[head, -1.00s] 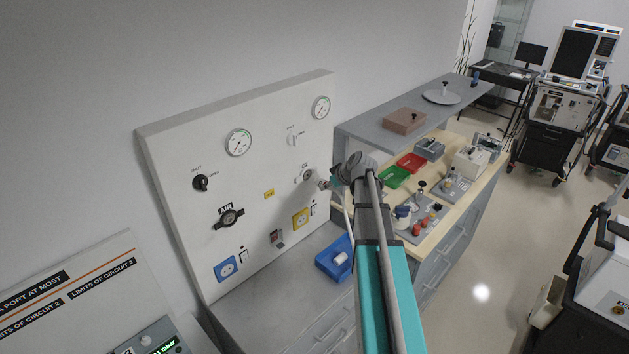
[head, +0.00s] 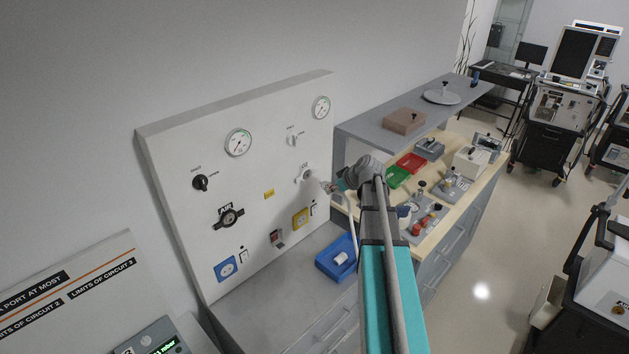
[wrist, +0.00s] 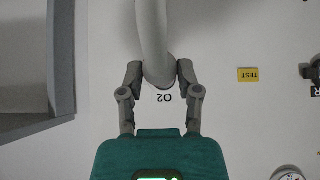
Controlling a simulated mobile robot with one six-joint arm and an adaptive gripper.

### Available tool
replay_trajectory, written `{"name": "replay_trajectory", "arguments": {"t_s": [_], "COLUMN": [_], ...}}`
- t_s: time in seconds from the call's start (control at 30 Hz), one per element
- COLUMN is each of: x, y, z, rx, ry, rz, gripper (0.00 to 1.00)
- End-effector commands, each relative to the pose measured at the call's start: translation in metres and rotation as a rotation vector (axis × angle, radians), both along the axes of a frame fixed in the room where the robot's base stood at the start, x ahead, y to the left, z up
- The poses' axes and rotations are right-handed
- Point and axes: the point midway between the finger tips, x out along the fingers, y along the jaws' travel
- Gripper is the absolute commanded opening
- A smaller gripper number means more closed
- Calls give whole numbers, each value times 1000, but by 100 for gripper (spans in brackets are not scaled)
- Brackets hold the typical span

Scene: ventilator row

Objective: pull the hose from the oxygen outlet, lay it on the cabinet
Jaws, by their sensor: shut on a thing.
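My gripper (head: 328,187) is in front of the white wall panel, just right of the oxygen outlet (head: 306,175). In the wrist view my gripper (wrist: 158,82) has its two fingers closed around the grey hose (wrist: 152,38), near the O2 label. In the head view the pale hose (head: 351,215) hangs down from the gripper. The hose end seems a little away from the outlet face, but the fingers partly hide it. The grey cabinet top (head: 262,290) lies below the panel.
A blue tray (head: 325,264) with a white roll stands on the cabinet below the gripper. The cabinet top left of it is clear. A raised grey shelf (head: 365,128) and a wooden counter with green (head: 397,177) and red trays lie to the right.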

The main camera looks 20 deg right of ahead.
Motion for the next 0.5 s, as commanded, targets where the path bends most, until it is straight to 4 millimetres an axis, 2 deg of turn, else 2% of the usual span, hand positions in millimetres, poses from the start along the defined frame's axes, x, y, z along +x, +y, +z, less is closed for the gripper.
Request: {"name": "replay_trajectory", "arguments": {"t_s": [0.5], "x": [-12], "y": [-4], "z": [0], "rx": [-1], "ry": [0], "rz": [1], "gripper": [0]}}
